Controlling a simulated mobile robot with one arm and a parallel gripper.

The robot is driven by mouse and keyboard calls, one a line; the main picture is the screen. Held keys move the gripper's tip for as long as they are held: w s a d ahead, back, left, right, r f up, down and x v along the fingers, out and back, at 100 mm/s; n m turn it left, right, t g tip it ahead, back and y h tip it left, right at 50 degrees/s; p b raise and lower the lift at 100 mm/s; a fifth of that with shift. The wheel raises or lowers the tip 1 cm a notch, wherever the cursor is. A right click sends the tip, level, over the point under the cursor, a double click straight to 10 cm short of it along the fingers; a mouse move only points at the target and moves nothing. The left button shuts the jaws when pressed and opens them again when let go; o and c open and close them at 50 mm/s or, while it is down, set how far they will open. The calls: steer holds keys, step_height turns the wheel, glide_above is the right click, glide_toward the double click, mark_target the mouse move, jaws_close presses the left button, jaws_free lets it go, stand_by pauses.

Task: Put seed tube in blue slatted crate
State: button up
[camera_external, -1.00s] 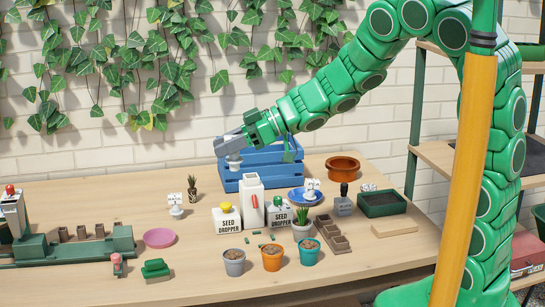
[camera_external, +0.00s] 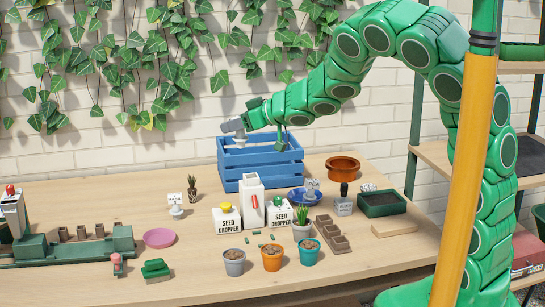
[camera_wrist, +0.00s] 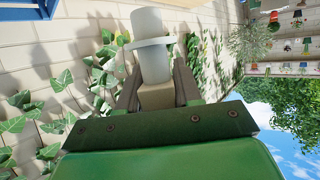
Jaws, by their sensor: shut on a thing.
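The blue slatted crate (camera_external: 262,168) stands at the back of the table, in the middle of the external view. My gripper (camera_external: 236,128) is above the crate's left end. It is shut on the seed tube (camera_external: 240,141), a small pale piece seen just below the fingers, near the crate's upper rim. I cannot tell whether the tube is inside the rim or behind it. In the wrist view, the tube (camera_wrist: 152,45) is a whitish cylinder with a pale band, between the dark fingers of my gripper (camera_wrist: 157,78). The crate's inside is mostly hidden.
A white box-like bottle (camera_external: 252,195) and seed droppers (camera_external: 227,220) stand before the crate. A terracotta bowl (camera_external: 343,167) is to its right. Small pots (camera_external: 271,258) line the front. The brick wall (camera_external: 120,150) with ivy is behind. The table's back left is clear.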

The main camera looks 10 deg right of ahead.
steer(key=shift+w+d+r+m+t+h, duration=1.55)
steer(key=shift+w+d+m+t+h, duration=0.85)
steer(key=shift+w+d+m+h, duration=4.3)
steer(key=m+g+h, duration=0.4)
steer(key=m+h, duration=0.2)
glide_above(259, 161)
steer(key=d, duration=0.2)
step_height(259, 161, down, 10)
steer(key=w+a+f, duration=0.1)
steer(key=w+f, duration=0.3)
steer(key=f, duration=0.4)
steer(key=shift+w+a+f, duration=0.3)
steer(key=shift+w+a, duration=0.05)
steer(key=shift+a, duration=0.05)
